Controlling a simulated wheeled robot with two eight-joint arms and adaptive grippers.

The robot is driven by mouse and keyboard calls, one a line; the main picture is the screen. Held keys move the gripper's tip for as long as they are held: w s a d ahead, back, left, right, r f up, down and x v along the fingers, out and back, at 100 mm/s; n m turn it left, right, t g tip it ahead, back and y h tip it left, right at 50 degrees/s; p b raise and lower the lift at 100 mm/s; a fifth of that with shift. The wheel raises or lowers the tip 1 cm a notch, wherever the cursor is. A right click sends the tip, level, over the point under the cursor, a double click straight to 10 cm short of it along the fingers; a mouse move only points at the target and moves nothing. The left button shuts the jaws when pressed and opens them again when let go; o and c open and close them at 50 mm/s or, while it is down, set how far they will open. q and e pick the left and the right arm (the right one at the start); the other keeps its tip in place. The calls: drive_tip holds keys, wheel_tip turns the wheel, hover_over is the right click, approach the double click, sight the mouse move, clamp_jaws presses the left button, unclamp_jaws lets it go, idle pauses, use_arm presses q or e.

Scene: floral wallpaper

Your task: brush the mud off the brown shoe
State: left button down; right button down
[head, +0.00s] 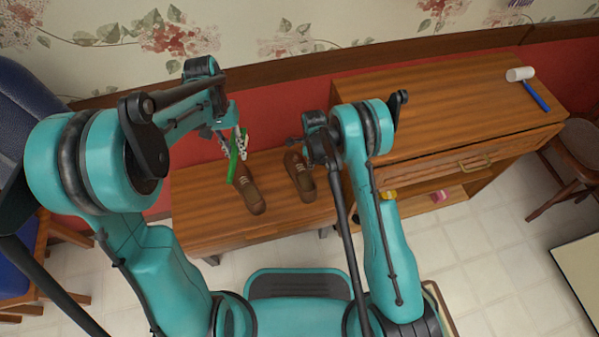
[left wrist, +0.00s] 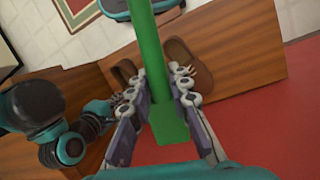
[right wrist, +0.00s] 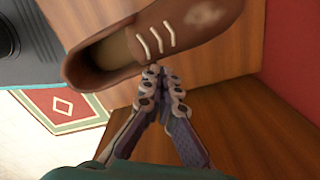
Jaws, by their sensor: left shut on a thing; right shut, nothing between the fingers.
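Two brown shoes lie on a low wooden bench: the left shoe (head: 250,192) and the right shoe (head: 302,178). My left gripper (head: 238,138) is shut on a green brush (head: 233,162), held over the left shoe; I cannot tell whether they touch. The brush's green body (left wrist: 157,60) fills the space between the fingers in the left wrist view, and its bristles are not clear. My right gripper (right wrist: 158,72) is shut and empty, close beside a shoe (right wrist: 190,38) with a pale mud patch near its toe. In the head view my right arm partly hides its gripper.
The bench (head: 215,232) has bare wood at its front. A taller wooden cabinet (head: 420,110) stands to the right, with a white-headed mallet (head: 520,74) on top and small items on its open shelf. A blue chair stands far left, a brown chair far right.

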drive_tip(key=shift+f, duration=0.5)
drive_tip(key=shift+r, duration=0.15)
